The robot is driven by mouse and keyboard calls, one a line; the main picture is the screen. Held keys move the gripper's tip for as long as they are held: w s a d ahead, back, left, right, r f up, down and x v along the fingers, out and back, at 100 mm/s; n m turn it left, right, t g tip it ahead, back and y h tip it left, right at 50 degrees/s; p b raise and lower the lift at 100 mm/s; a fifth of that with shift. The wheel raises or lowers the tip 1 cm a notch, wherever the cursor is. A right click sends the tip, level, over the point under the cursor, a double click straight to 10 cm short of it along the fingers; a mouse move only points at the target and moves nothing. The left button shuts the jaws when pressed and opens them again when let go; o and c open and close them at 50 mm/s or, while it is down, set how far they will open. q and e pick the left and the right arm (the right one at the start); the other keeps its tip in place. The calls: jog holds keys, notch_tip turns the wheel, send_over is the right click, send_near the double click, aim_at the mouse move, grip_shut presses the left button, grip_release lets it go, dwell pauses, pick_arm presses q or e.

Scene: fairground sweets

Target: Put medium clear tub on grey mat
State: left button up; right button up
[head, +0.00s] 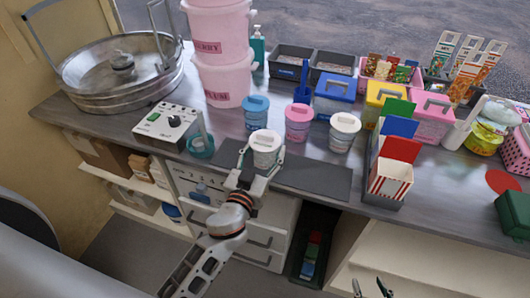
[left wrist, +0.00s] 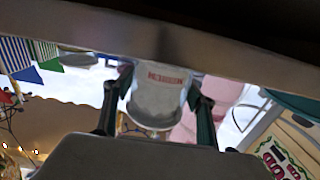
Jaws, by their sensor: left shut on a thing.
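The clear tub (head: 265,158), whitish with a pale lid and red lettering, is in my left gripper (head: 262,167). In the left wrist view the tub (left wrist: 158,100) sits between the two dark fingers (left wrist: 160,112), which press on its sides. In the head view the tub is upright over the left part of the dark grey mat (head: 312,181). I cannot tell if its base touches the mat. My right gripper (head: 371,289) shows only its fingertips at the bottom edge, apart and with nothing seen between them.
Blue (head: 256,112), pink (head: 298,122) and white-lidded (head: 344,132) tubs stand behind the mat. The mat's right part is bare.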

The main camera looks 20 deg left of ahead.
pick_arm(q)
jog(key=shift+f, duration=0.1)
jog(key=o, duration=0.7)
